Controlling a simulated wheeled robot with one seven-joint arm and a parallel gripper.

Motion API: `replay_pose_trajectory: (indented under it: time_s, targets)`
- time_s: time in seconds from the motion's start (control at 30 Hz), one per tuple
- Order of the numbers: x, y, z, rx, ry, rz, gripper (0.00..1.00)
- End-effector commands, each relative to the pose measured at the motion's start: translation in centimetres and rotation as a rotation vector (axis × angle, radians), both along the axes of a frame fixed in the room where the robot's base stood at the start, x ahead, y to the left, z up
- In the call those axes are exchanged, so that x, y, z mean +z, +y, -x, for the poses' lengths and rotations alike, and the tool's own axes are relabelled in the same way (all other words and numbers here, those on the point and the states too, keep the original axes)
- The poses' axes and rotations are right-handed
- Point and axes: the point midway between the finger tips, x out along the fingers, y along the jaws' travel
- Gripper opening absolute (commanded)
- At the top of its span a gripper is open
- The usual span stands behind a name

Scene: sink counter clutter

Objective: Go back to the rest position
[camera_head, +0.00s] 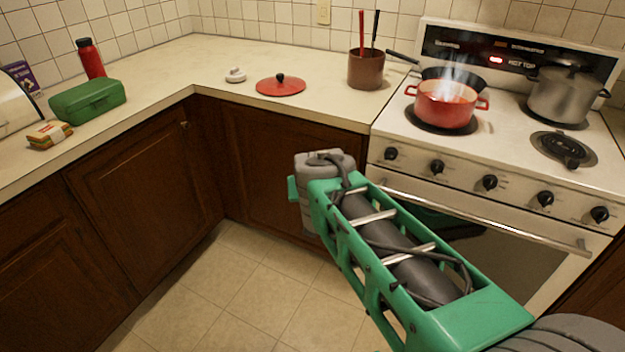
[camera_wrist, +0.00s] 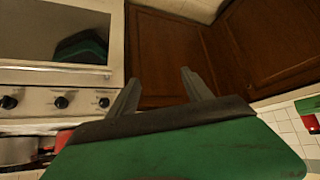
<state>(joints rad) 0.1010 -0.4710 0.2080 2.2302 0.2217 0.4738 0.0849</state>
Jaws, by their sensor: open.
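My gripper (camera_wrist: 162,82) shows in the wrist view with its two grey fingers spread apart and nothing between them. Beyond the fingers are brown cabinet doors (camera_wrist: 165,50). The stove front (camera_wrist: 25,100) is at the left of that view, which looks upside down. In the head view my green arm reaches from the lower right to in front of the corner cabinets, and my gripper itself is hidden there. No object is held.
A red pot (camera_head: 443,106) steams on the stove (camera_head: 515,135), beside a grey pot (camera_head: 565,95) and a dark pan. The counter (camera_head: 190,72) holds a red lid (camera_head: 281,86), a brown utensil crock (camera_head: 366,70), a green box (camera_head: 88,102), a sandwich (camera_head: 49,134) and a red bottle (camera_head: 91,59). Floor is clear.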

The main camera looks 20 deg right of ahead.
Motion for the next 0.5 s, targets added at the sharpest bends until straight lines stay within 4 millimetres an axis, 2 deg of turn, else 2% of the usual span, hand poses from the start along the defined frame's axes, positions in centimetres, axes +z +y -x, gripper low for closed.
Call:
replay_pose_trajectory:
  time_s: [0.03,0.17,0.5]
  targets:
    - [0.76,0.49,0.38,0.013,0.013,-0.005,0.58]
    - [0.68,1.22,1.03,0.032,0.036,-0.014,0.58]
    - [0.5,1.31,1.09,0.034,0.04,-0.015,0.58]
